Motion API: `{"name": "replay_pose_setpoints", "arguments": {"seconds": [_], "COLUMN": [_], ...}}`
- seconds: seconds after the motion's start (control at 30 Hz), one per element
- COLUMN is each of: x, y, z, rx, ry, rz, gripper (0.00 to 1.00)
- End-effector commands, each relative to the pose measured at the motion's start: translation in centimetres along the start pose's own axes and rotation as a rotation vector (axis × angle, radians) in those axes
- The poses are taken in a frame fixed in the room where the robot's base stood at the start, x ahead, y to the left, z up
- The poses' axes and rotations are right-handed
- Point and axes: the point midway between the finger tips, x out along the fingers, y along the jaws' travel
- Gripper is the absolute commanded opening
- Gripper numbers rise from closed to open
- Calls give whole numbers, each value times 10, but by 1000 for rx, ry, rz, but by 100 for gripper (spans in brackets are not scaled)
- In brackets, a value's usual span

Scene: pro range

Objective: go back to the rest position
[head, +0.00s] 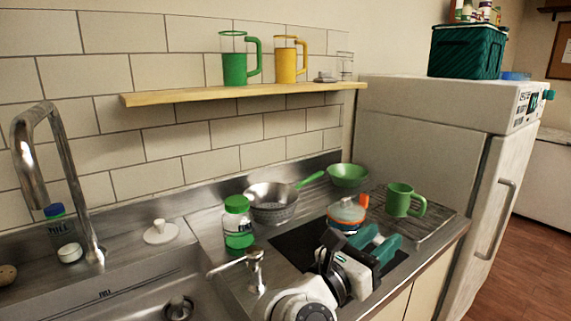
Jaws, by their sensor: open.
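My gripper (371,241) has teal fingers and is at the end of my white and black arm, low in the middle right of the head view. Its fingers are apart, with nothing seen between them. I cannot tell whether the gripper touches the pot. Part of the hob is hidden behind my arm.
A green mug (399,199) stands on the ridged drainer at right. The sink (130,291) and tap (40,165) are left, a fridge (430,140) right.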

Motion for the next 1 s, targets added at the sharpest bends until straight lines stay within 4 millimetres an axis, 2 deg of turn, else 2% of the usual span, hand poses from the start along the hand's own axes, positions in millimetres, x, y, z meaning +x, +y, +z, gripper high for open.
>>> {"name": "replay_pose_setpoints", "arguments": {"seconds": [0.37,0.5,0.6,0.67,0.77,0.87,1.0], "x": [21,18,8,-1,-17,-33,-54], "y": [-16,-17,-12,-8,-1,0,-13], "z": [42,56,56,49,24,-15,-86], "rx": [-278,-494,-714,-853,-1091,-1332,-1660], "ry": [-392,-623,-821,-931,-1097,-1239,-1397], "rz": [43,85,140,182,270,382,587], "gripper": [40,40,40,40,40,40,40]}}
